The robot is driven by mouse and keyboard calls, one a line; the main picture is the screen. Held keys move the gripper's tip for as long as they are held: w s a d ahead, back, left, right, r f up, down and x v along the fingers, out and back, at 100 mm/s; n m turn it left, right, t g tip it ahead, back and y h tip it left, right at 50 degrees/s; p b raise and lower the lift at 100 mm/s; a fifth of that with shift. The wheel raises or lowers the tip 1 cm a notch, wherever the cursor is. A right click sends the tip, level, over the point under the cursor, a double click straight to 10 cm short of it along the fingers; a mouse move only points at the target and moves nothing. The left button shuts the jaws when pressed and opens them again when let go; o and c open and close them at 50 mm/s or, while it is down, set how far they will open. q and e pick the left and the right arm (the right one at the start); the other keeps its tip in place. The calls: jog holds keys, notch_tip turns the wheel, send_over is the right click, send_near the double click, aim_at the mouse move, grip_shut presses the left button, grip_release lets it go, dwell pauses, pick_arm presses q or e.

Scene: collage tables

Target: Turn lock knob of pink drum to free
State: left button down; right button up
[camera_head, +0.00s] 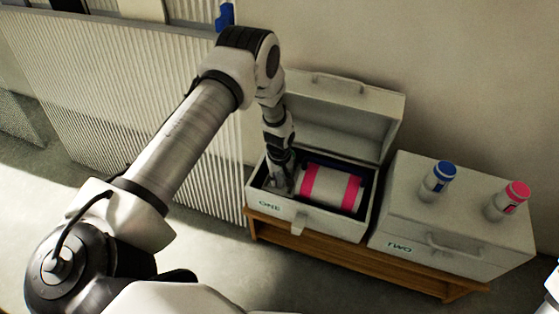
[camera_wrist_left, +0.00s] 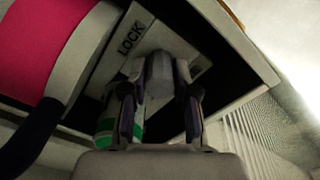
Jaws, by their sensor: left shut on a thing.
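The pink drum (camera_head: 312,182) is white with pink bands and lies on its side in an open grey case labelled ONE (camera_head: 300,219). Its pink band (camera_wrist_left: 45,40) also fills the upper left of the left wrist view. A grey knob (camera_wrist_left: 159,78) sits beside a plate marked LOCK (camera_wrist_left: 130,38) near the drum's end. My left gripper (camera_head: 281,184) reaches down into the case at the drum's left end. In the left wrist view its fingers (camera_wrist_left: 160,92) are shut on the knob, one on each side. The head view hides the knob behind the gripper. My right gripper is not in view.
The case's lid (camera_head: 345,110) stands open behind it. A closed case labelled TWO (camera_head: 450,258) stands to the right, with a blue-capped bottle (camera_head: 436,184) and a pink-capped bottle (camera_head: 508,203) on top. A green-and-white item (camera_wrist_left: 105,125) shows beside the left finger. A ribbed panel (camera_head: 110,90) stands at left.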

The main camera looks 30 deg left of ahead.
pick_arm(q)
jog(key=n+p, duration=0.2)
jog(key=n, duration=0.1)
jog(key=n+p, duration=0.1)
jog(key=p, duration=0.1)
jog(key=shift+s+d+n, duration=0.1)
jog(key=shift+s+n, duration=0.15)
jog(key=shift+n, duration=0.05)
jog(key=shift+n+p, duration=0.8)
jog(key=shift+n, duration=0.4)
jog(key=shift+f+n+p, duration=0.15)
jog(key=shift+n+p, duration=0.4)
jog(key=shift+n, duration=0.45)
jog(key=c, duration=0.9)
grip_release()
jog(key=shift+f, duration=0.1)
jog(key=shift+w, duration=0.2)
